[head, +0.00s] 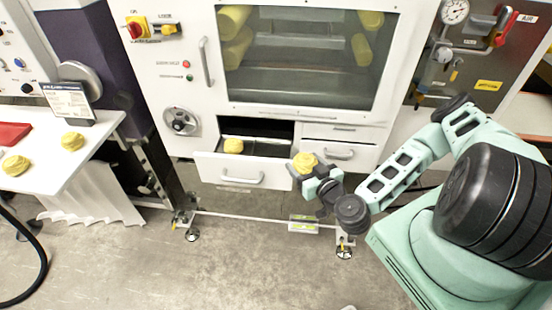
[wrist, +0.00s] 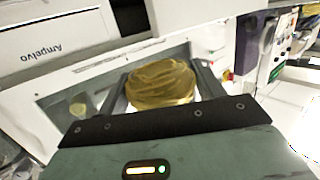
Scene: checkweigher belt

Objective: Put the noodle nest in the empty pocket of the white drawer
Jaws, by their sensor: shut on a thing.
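The noodle nest (head: 305,161) is a yellow, rounded coil held up at the right end of the open white drawer (head: 212,172). My gripper (head: 311,174) is shut on it; in the wrist view the nest (wrist: 160,82) sits between the two dark fingers. The drawer is pulled out below the big window. Another yellow nest (head: 233,146) lies inside toward its left. The inside right of the drawer looks dark and empty in the head view; its pocket divisions cannot be made out.
A white table (head: 95,150) at the left carries two more yellow nests (head: 72,141) and a red item (head: 12,132). Closed drawers (head: 341,152) are right of the open one. The window (head: 300,60) shows yellow rolls inside. The floor in front is mostly clear.

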